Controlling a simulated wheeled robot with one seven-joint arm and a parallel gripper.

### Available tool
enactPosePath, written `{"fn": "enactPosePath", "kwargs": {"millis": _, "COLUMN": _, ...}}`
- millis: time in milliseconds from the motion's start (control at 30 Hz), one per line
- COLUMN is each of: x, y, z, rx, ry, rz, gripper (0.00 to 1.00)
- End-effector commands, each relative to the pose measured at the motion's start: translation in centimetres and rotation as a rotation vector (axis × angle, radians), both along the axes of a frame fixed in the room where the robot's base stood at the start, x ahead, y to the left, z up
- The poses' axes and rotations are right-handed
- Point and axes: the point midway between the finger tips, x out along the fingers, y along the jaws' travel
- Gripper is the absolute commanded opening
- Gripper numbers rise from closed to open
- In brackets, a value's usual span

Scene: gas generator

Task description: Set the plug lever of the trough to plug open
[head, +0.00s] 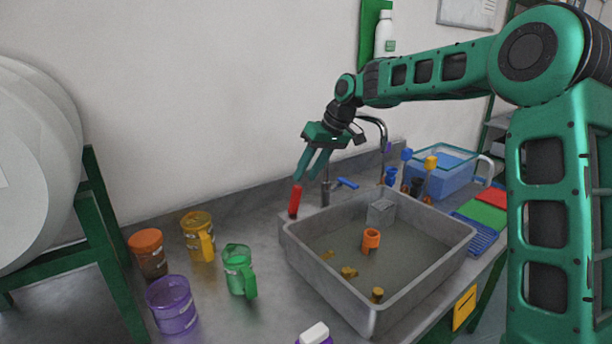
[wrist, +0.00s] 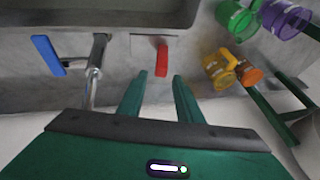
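The trough (head: 300,262) is a grey basin holding murky water, set in the grey bench. A red lever (head: 295,201) stands at its back left corner; in the wrist view the red lever (wrist: 162,59) sits beside a grey plate. A blue lever (head: 347,183) is near the tap; it also shows in the wrist view (wrist: 48,55). No label shows which one is the plug lever. My gripper (head: 309,176) is open and empty, pointing down just above the red lever. In the wrist view its fingertips (wrist: 159,80) are apart, with the red lever just beyond their gap.
The metal tap (head: 384,135) stands behind the trough. Purple (head: 172,305), orange (head: 149,254), yellow (head: 198,236) and green (head: 238,268) cups stand left of the trough. A green stand (head: 100,205) with a white drum is farther left. The wall is close behind.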

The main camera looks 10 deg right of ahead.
Motion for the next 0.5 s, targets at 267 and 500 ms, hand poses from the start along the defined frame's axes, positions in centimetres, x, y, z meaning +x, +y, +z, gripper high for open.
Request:
{"fn": "enactPosePath", "kwargs": {"millis": 267, "x": -0.6, "y": 1.8, "z": -0.7, "rx": -0.073, "ry": -0.009, "rz": -0.009, "gripper": 0.0}}
{"fn": "enactPosePath", "kwargs": {"millis": 500, "x": -1.2, "y": 3.7, "z": -1.2, "rx": -0.189, "ry": -0.038, "rz": -0.037, "gripper": 0.0}}
